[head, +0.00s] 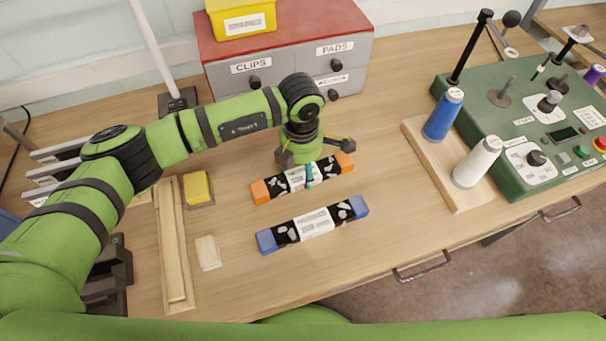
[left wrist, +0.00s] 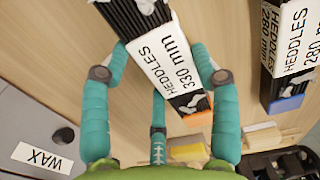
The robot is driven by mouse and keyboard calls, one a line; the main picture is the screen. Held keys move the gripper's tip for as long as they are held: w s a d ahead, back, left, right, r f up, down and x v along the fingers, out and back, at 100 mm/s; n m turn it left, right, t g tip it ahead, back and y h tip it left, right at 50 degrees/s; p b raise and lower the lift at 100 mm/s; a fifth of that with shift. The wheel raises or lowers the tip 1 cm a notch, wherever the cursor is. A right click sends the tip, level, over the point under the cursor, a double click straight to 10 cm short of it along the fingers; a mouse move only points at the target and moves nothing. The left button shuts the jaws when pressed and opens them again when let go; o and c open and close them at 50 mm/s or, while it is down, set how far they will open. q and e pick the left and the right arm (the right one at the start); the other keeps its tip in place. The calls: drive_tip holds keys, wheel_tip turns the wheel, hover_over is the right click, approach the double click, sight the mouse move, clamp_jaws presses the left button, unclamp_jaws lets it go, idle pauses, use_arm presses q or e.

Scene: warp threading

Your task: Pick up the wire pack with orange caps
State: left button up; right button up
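The wire pack with orange caps (head: 300,180) lies on the wooden table, a dark bundle with a white label. In the left wrist view it shows its label reading "HEDDLES 330 mm" (left wrist: 165,65) and an orange end (left wrist: 195,106). My left gripper (head: 313,163) is right over this pack, with its fingers spread around it. In the left wrist view the teal fingers (left wrist: 160,75) straddle the pack; whether they touch it is unclear. The pack with blue caps (head: 313,225) lies parallel, nearer the table's front. My right gripper is not in view.
A grey drawer cabinet (head: 290,72) stands behind. A yellow block (head: 198,187), a pale block (head: 208,252) and a wooden frame (head: 173,245) lie left. A wooden spool board (head: 427,160) and green control box (head: 515,110) stand right. Table right of the packs is clear.

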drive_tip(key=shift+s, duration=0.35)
use_arm(q)
drive_tip(key=shift+r, duration=0.1)
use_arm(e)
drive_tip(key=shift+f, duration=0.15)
